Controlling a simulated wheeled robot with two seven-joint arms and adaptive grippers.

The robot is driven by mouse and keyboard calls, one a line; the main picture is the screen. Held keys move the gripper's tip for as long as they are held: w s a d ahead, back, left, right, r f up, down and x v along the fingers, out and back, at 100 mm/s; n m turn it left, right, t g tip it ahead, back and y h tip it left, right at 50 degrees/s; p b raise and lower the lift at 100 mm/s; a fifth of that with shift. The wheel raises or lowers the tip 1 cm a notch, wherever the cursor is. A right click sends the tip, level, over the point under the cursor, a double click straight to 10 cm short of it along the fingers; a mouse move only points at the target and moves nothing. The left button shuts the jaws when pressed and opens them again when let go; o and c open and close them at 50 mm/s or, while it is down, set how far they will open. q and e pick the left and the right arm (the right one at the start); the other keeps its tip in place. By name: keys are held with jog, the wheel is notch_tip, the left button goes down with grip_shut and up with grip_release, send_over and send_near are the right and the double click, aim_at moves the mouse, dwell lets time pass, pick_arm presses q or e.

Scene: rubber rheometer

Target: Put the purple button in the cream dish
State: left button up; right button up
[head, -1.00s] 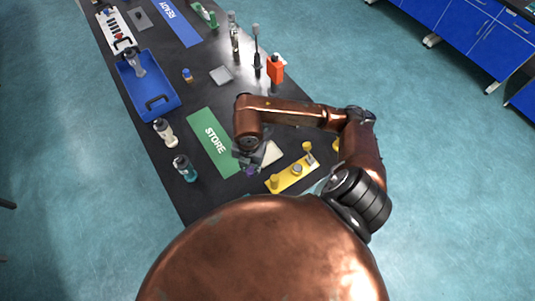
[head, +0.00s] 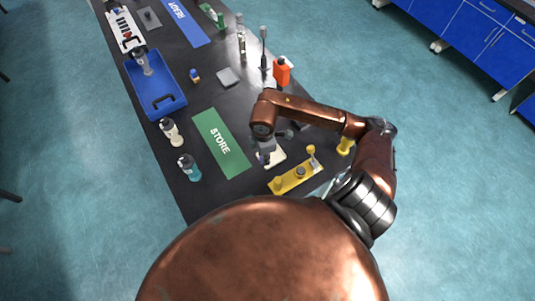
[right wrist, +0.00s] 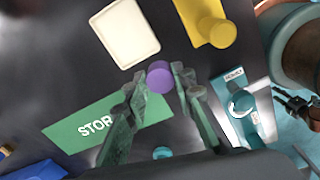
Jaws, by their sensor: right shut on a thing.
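My right gripper (right wrist: 163,74) is shut on the purple button (right wrist: 160,77), which shows between the fingertips in the right wrist view. The cream dish (right wrist: 127,33) is a shallow rounded square just beyond the fingertips, up and to the left. In the head view my right gripper (head: 266,155) overlaps part of the cream dish (head: 278,157). The button is hard to make out there, and its height above the dish cannot be judged. My left gripper is not in view.
A yellow block with knobs (head: 293,180) lies close by the dish. A green STORE mat (head: 221,143) is on its left. Bottles (head: 188,167) stand along the left table edge, near a blue tray (head: 157,101). An orange bottle (head: 281,71) stands farther back.

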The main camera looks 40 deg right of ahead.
jog(key=w+d+f, duration=0.1)
jog(key=f, duration=0.1)
jog(key=w+d+f, duration=0.1)
jog(key=d+f, duration=0.1)
jog(key=w+d+f, duration=0.1)
jog(key=f, duration=0.1)
jog(key=shift+w+d+f, duration=0.15)
jog(key=shift+w+f, duration=0.1)
jog(key=shift+w, duration=0.1)
jog(key=shift+f+p, duration=0.3)
jog(key=shift+f, duration=1.1)
jog(key=shift+f, duration=0.2)
jog(key=o, duration=1)
jog(key=shift+r, duration=0.1)
notch_tip(320, 180, up, 12)
jog(key=shift+s+r+b, duration=0.15)
jog(key=shift+s+b, duration=0.05)
jog(key=shift+b, duration=0.1)
